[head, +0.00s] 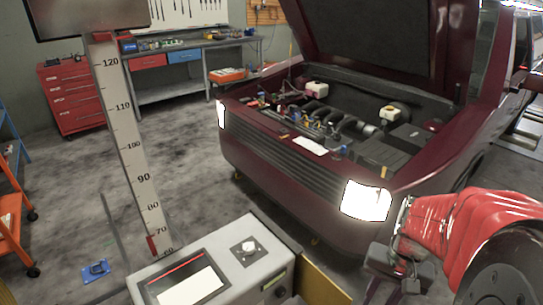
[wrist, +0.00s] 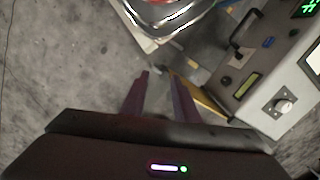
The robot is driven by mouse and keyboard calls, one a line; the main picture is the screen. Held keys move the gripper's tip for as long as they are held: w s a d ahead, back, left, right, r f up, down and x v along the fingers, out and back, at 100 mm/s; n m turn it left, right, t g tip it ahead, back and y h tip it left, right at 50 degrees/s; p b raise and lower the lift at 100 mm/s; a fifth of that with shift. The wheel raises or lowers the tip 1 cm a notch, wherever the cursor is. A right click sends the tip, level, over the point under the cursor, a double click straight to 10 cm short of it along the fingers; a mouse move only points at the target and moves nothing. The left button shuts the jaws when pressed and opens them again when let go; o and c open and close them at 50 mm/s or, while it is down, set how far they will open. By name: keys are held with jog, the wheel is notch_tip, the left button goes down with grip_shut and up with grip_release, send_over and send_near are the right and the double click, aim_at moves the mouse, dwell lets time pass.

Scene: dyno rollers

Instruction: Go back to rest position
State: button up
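My arm, in a red cover, reaches in from the right edge of the head view, in front of the maroon car (head: 300,195). Its dark end shows low at the right, where the fingers are hard to make out. In the wrist view my gripper (wrist: 160,76) has its two dark fingers apart, with only floor showing between them. It holds nothing and touches nothing that I can see.
A grey control box (head: 215,265) with a screen and a knob stands at the bottom; it also shows at the right of the wrist view (wrist: 270,70). A measuring post (head: 135,150) rises at left. A red tool cabinet (head: 72,95) and workbench (head: 185,92) stand behind. Floor at left is mostly clear.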

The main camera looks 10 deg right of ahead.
jog(key=w+a+r+n+t+h, duration=0.1)
jog(key=w+a+r+n+t, duration=0.2)
jog(key=a+r, duration=1.1)
jog(key=a+n+t, duration=0.2)
jog(key=a+n, duration=0.1)
jog(key=n, duration=0.2)
jog(key=shift+a+r+t, duration=0.15)
jog(key=shift+a+t, duration=0.15)
jog(key=shift+a, duration=0.05)
